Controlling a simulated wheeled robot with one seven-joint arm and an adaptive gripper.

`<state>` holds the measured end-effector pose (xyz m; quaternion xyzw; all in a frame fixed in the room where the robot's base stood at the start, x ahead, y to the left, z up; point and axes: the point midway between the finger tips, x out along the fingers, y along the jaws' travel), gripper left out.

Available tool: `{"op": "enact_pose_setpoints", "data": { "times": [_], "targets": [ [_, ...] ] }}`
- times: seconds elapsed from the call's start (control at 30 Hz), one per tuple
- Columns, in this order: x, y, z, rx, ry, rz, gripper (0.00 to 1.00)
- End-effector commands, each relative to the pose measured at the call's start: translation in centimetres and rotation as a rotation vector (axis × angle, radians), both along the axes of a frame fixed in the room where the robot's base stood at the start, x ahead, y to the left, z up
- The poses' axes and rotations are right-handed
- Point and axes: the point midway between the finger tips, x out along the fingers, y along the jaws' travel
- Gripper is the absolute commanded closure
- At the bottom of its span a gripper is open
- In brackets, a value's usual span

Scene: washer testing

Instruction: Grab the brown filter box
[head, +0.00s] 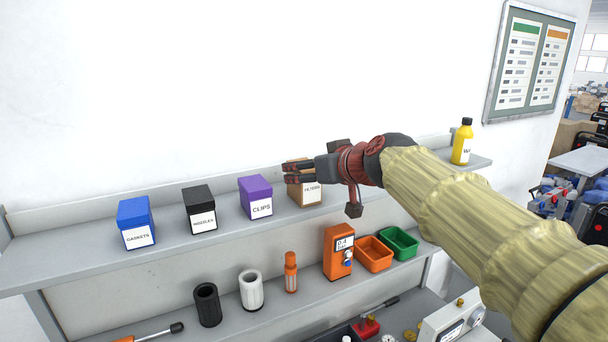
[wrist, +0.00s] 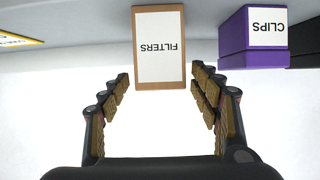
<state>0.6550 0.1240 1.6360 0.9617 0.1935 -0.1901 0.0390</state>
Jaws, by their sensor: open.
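The brown filter box (head: 305,197) stands on the upper shelf, partly hidden behind my gripper in the head view. In the wrist view the brown filter box (wrist: 159,48) shows its white label reading FILTERS, upside down, and lies ahead between the two fingers. My gripper (head: 288,172) is open and empty. In the wrist view my gripper (wrist: 160,85) has its fingertips spread at either side of the box's near edge. I cannot tell whether the fingers touch the box.
Black (head: 200,210) and blue (head: 136,222) boxes stand further left. A yellow bottle (head: 462,145) stands at the shelf's right end. The white wall rises behind.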

Motion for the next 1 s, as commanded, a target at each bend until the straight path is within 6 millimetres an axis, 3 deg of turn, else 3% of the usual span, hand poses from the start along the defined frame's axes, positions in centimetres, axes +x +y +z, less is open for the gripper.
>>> {"op": "enact_pose_setpoints", "data": {
  "times": [0.6, 0.83, 1.0],
  "targets": [
    [5.8, 2.5, -2.3, 0.000, 0.002, 0.000, 0.37],
    [5.9, 2.5, -2.4, 0.000, 0.001, -0.001, 0.37],
    [5.9, 2.5, -2.4, 0.001, 0.003, -0.001, 0.47]
  ]
}}
